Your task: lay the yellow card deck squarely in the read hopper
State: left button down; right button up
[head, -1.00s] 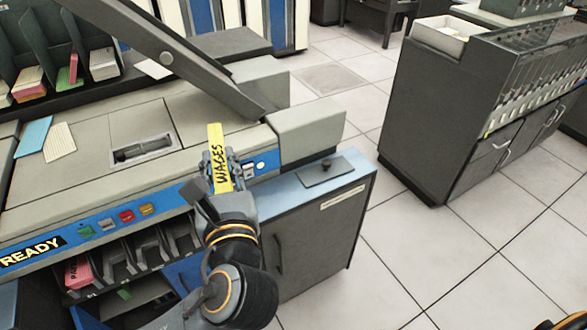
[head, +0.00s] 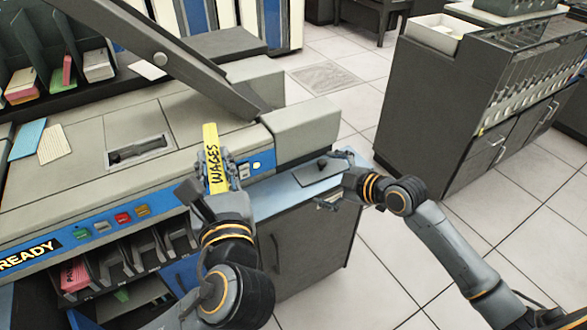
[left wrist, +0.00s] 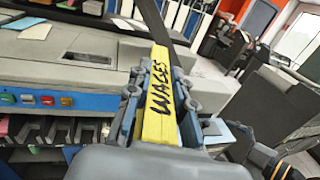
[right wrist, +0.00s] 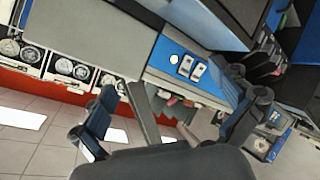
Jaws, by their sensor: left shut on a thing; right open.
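The yellow card deck (head: 212,150), marked WAGES, stands up in my left gripper (head: 218,172). The gripper is shut on it in front of the card machine's blue front strip. The deck fills the middle of the left wrist view (left wrist: 160,105), its top end free above the fingers. My right gripper (head: 334,190) is at the blue side shelf, beside a dark plate with a knob (head: 318,175). The right wrist view shows its fingers (right wrist: 170,90) apart with nothing between them. I cannot tell for certain which opening is the read hopper.
The machine's grey top has a recess (head: 138,150). A blue card and a cream card (head: 56,142) lie at its left. A dark slanted arm (head: 175,65) crosses above the top. Pockets below hold pink cards (head: 73,275). A dark cabinet (head: 430,120) stands right, across open floor.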

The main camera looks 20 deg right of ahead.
jog(key=s+a+r+n+y, duration=0.2)
jog(key=s+a+r+n, duration=0.1)
jog(key=r, duration=0.4)
jog(key=s+a+r+n+y, duration=0.2)
jog(key=a+r+n, duration=0.15)
jog(key=r, duration=0.35)
jog(key=n+g+y, duration=0.2)
jog(key=n+g, duration=0.1)
jog(key=n, duration=0.4)
send_near(218, 171)
jog(key=w+d+f, duration=0.2)
jog(key=d+f, duration=0.1)
jog(key=x, duration=1.1)
jog(key=shift+a+f, duration=0.2)
jog(key=shift+a, duration=0.05)
jog(key=shift+w, duration=0.1)
